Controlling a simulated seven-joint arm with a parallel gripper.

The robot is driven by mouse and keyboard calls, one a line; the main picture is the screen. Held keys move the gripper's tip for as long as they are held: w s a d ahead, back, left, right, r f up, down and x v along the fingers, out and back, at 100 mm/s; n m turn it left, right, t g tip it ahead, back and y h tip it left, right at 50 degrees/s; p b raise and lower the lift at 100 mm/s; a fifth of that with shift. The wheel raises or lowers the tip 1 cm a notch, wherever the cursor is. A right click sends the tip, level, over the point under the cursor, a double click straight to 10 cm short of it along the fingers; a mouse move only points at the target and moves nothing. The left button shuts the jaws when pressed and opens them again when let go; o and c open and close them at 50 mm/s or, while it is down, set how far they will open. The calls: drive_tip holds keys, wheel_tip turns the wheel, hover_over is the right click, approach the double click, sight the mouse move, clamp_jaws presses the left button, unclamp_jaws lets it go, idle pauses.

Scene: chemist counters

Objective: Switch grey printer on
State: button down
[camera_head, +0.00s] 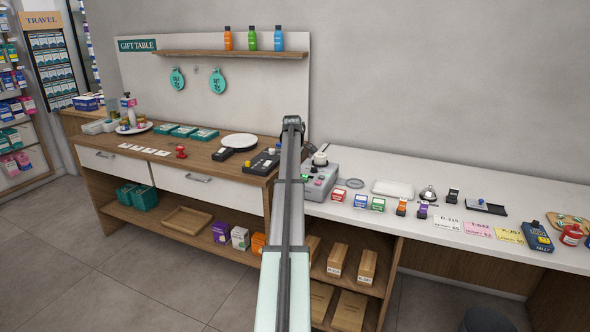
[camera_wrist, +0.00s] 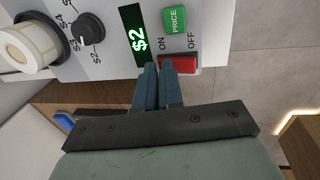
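The grey printer (camera_head: 321,183) stands on the white counter, just right of my arm in the head view, which hides its left part. In the wrist view its panel (camera_wrist: 112,62) shows a black dial, a lit display (camera_wrist: 133,36) reading "$2" in green, a green PRICE button (camera_wrist: 176,18) and a red rocker switch (camera_wrist: 180,63). ON is printed above the switch's left end, OFF above its right. My gripper (camera_wrist: 158,69) has its two fingers together and empty, with the tips at the switch's left end. Whether they touch it I cannot tell.
A white roll (camera_wrist: 27,45) sits beside the dial. Right of the printer, small coloured boxes (camera_head: 361,201), a white tray (camera_head: 393,188), a bell (camera_head: 428,193) and price cards (camera_head: 447,224) lie on the counter. The wooden gift table (camera_head: 208,150) is to the left.

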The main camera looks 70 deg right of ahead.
drive_tip(key=shift+s+d+f, duration=0.1)
drive_tip(key=shift+d+f, duration=0.2)
drive_tip(key=shift+f, duration=0.3)
drive_tip(key=shift+a, duration=0.15)
drive_tip(key=shift+a+r, duration=0.1)
drive_tip(key=shift+a, duration=0.6)
drive_tip(key=d+r, duration=0.3)
drive_tip(key=r, duration=1.1)
drive_tip(key=shift+d+r, duration=0.15)
drive_tip(key=shift+r, duration=0.2)
